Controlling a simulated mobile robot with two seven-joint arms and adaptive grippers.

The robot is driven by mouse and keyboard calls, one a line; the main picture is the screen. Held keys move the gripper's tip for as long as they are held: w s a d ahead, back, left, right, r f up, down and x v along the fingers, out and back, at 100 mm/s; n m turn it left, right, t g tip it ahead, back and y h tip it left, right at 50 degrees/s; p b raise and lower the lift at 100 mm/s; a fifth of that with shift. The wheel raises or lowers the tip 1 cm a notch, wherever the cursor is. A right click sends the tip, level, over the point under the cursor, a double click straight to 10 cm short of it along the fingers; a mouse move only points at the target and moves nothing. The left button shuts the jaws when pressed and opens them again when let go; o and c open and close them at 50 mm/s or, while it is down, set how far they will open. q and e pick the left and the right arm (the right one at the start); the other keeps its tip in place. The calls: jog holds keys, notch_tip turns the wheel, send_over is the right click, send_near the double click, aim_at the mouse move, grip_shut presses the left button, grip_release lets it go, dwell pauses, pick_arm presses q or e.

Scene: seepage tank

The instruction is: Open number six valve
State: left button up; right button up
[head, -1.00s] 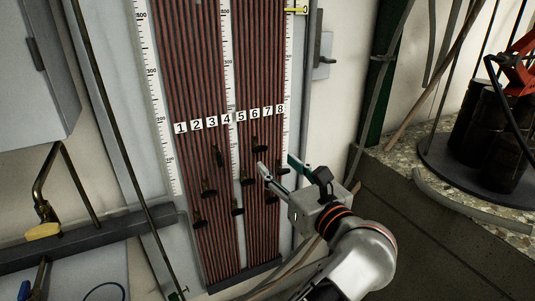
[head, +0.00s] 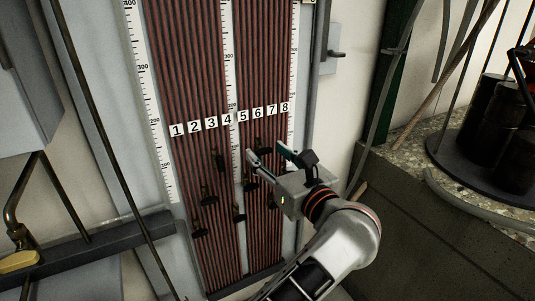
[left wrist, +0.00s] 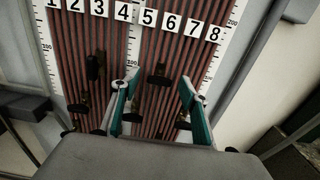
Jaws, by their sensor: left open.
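The numbered tube board (head: 190,90) carries labels 1 to 8, with small dark valves at staggered heights below them. The valve below label 6 (head: 262,145) is the highest on the right half, its lower part hidden by my gripper. In the left wrist view, this dark-handled valve (left wrist: 158,75) shows between my fingers. My left gripper (head: 267,153) is open and empty, its fingers pointing at the board around that valve; contact cannot be told. The left wrist view shows the two spread fingers (left wrist: 153,92). My right gripper is not in view.
Neighbouring valves sit close by, such as those below label 5 (head: 250,185) and label 3 (head: 220,163). A grey rail (head: 95,245) and brass-coloured pipe (head: 22,205) stand at left. A stone-topped ledge (head: 410,190) with dark cylinders (head: 490,115) is at right.

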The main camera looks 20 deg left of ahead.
pick_arm(q)
jog(key=c, duration=1.1)
jog(key=shift+f, duration=0.1)
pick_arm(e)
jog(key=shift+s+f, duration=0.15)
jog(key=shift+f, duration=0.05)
pick_arm(q)
jog(key=shift+n, duration=0.4)
jog(key=n+b, duration=0.2)
jog(key=n, duration=0.3)
jog(key=shift+s+a+n, duration=0.1)
jog(key=shift+n, duration=0.3)
jog(key=n, duration=0.2)
jog(key=shift+n+b, duration=0.35)
jog(key=shift+n, duration=0.05)
jog(key=n, duration=0.3)
jog(key=shift+n, duration=0.3)
jog(key=shift+o, duration=0.2)
jog(key=n, duration=0.6)
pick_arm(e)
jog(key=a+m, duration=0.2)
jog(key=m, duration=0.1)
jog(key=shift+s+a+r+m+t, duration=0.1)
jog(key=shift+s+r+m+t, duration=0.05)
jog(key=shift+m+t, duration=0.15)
